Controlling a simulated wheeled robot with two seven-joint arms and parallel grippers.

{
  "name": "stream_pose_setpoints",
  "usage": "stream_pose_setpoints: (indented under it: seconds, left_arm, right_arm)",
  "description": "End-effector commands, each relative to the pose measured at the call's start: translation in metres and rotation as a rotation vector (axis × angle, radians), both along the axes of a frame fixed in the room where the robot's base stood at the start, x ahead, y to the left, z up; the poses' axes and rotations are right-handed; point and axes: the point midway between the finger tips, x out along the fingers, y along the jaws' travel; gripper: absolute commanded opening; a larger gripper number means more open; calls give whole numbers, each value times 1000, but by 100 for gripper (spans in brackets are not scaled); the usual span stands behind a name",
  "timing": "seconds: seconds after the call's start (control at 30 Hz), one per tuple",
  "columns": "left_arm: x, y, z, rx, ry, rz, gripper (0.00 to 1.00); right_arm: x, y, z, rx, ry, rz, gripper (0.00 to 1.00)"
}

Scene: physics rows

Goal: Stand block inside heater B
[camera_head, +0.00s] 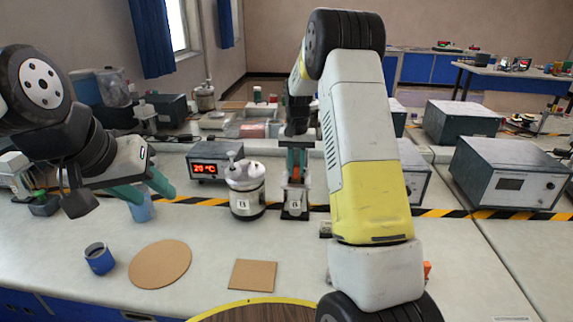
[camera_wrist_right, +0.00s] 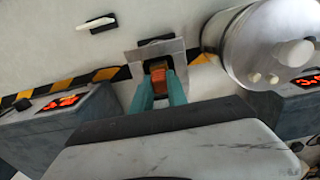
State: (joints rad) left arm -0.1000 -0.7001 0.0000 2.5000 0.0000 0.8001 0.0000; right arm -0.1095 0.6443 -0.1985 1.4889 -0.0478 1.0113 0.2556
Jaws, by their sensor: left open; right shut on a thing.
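My right gripper (camera_head: 296,168) points down with its teal fingers shut on an orange-brown block (camera_wrist_right: 158,78). It is over a small metal stand with a labelled front (camera_head: 294,207). In the right wrist view, the block and fingertips (camera_wrist_right: 160,84) are at the dark square opening of a metal holder (camera_wrist_right: 178,50), which I take as heater B. How deep the block sits in it is hard to tell. A silver canister with a label (camera_head: 246,188) stands just left of the stand. My left gripper (camera_head: 148,188) is open and empty at the left.
A red-display controller (camera_head: 208,170) stands behind the canister. A blue cup (camera_head: 99,258), a round cork mat (camera_head: 160,264) and a square cork mat (camera_head: 252,275) lie in front. Grey boxes (camera_head: 510,172) stand at the right. The front right bench is largely clear.

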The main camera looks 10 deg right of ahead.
Motion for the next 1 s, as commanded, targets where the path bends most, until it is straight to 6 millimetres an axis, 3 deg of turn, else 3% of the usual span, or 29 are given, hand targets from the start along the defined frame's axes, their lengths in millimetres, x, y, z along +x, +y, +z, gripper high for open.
stream_pose_setpoints:
  seconds: [0.1,0.4,0.43,0.53,0.87,1.0]
  left_arm:
    - [0,0,0,0,0,0,44]
    - [0,0,0,0,0,0,44]
    - [0,0,0,0,0,0,44]
    - [0,0,0,0,0,0,44]
    - [0,0,0,0,0,0,44]
    - [0,0,0,0,0,0,44]
  right_arm:
    - [0,0,-9,0,-1,0,0]
    - [0,0,-11,0,-1,0,0]
    - [0,0,-12,0,0,0,21]
    - [0,0,-12,0,-1,0,40]
    - [0,0,-10,0,-1,0,40]
    - [1,0,2,0,-5,0,40]
